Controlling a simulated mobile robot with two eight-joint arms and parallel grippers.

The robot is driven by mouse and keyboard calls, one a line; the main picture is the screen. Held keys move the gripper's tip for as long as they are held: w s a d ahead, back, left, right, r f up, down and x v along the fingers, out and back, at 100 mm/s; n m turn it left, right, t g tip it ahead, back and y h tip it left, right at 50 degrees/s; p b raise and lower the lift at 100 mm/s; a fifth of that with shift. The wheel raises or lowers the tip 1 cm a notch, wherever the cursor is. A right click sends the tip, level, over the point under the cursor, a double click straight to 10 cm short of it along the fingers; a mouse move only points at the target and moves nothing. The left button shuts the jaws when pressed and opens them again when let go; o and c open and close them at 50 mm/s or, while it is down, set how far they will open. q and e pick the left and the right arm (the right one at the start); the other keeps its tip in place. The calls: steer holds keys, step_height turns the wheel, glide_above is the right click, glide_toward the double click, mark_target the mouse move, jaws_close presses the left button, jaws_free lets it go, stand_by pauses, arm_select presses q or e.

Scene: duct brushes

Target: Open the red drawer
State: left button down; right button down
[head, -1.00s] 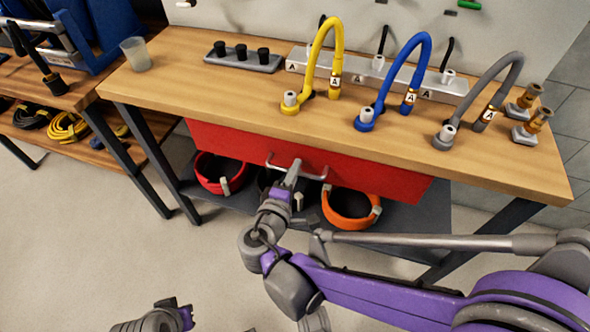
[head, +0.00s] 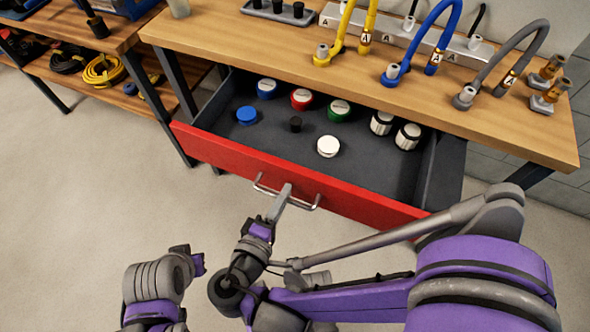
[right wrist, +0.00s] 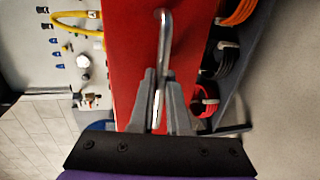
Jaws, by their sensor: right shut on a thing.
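The red drawer (head: 345,192) under the wooden workbench is pulled well out, and its dark grey inside shows in the head view. Its metal bar handle (head: 263,186) is on the front panel. My right gripper (head: 282,197) is shut on this handle near its middle. In the right wrist view the fingers of my right gripper (right wrist: 158,100) close around the handle (right wrist: 165,40), with the red front (right wrist: 130,65) behind. My left arm shows at the lower left in the head view, with its gripper (head: 200,263) partly visible; its fingers cannot be made out.
Hoses (head: 432,35) stand on the bench (head: 240,45). A side bench with coiled cables (head: 102,70) is at left. Floor in front is clear.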

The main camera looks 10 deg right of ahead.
steer(key=f+v, duration=0.1)
steer(key=v, duration=0.7)
steer(key=shift+s+a+f, duration=0.15)
steer(key=shift+s+f, duration=0.05)
steer(key=shift+f, duration=0.1)
steer(key=c, duration=1.2)
jaws_free()
steer(key=shift+o, duration=0.2)
